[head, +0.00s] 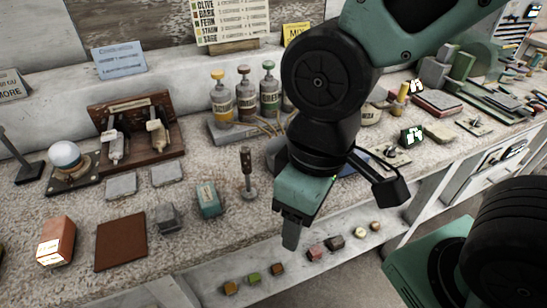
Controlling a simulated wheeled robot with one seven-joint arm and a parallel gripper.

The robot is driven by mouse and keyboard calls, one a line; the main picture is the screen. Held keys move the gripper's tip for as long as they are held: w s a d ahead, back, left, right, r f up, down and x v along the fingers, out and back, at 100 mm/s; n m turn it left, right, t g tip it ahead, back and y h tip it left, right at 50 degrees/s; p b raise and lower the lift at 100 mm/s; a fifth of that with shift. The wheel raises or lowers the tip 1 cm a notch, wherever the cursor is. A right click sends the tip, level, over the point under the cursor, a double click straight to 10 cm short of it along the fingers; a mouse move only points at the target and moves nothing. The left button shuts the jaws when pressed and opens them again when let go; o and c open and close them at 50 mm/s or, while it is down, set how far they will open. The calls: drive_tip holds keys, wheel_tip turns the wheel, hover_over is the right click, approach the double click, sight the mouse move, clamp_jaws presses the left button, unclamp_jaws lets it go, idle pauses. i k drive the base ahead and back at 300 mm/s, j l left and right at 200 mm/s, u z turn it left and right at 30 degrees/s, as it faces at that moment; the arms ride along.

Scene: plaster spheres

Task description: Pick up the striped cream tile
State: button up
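I cannot pick out a striped cream tile for certain. Two pale flat tiles lie on the bench at the left, a left one (121,186) and a right one (166,173); no stripes can be made out on them. A tan flat block (439,134) lies on the bench at the right, also without clear stripes. My gripper (290,238) points down at the bench's front edge, over the lower shelf, apart from these pieces. Its fingers overlap in this view, so their gap is hidden. My arm covers the middle of the bench behind it.
A brown square mat (121,241), an orange-pink block (56,240), a grey block (169,216) and a teal box (208,199) sit front left. A stamp-like tool (247,174) stands near my gripper. Bottles (246,98) stand behind. Several small cubes (254,278) line the lower shelf.

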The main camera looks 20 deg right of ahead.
sight(439, 132)
drive_tip(key=z, duration=1.4)
